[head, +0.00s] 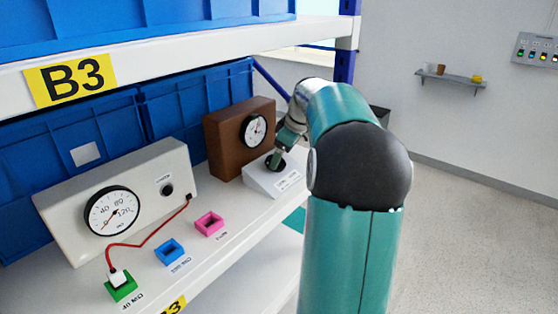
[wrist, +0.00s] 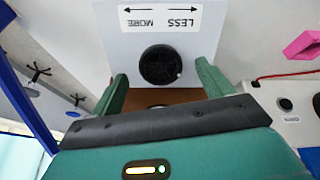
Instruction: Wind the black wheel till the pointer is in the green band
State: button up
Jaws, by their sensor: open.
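The black wheel (wrist: 160,66) is a round knob with a small light dot near its rim, on a white sloped box (head: 262,180). The box's label reads LESS and MORE with arrows, upside down in the wrist view. My gripper (wrist: 161,72) is open, one green finger on each side of the wheel with gaps between. In the head view my gripper (head: 279,157) is at the box and partly covers the wheel. A round white gauge (head: 254,131) sits in a brown housing behind the box. Its pointer and green band are too small to read surely.
A cream panel (head: 70,205) with a larger dial (head: 112,211) stands at left. A red cable (head: 150,237) runs to a white plug in a green socket (head: 121,288). Blue (head: 169,252) and pink (head: 209,224) sockets lie in front. Blue bins stand behind.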

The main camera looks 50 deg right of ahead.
jog(key=shift+x, duration=1.8)
jog(key=shift+w, duration=0.1)
jog(key=c, duration=1)
jog(key=shift+r, duration=0.1)
jog(key=shift+m, duration=0.3)
jog(key=m, duration=0.4)
jog(key=shift+a, duration=0.15)
jog(key=m, duration=0.4)
jog(key=shift+a+m, duration=0.1)
jog(key=shift+m, duration=0.3)
jog(key=m, duration=0.4)
jog(key=shift+w+m, duration=0.1)
jog(key=shift+m, duration=0.2)
jog(key=m, duration=0.5)
jog(key=shift+w+a+r, duration=0.1)
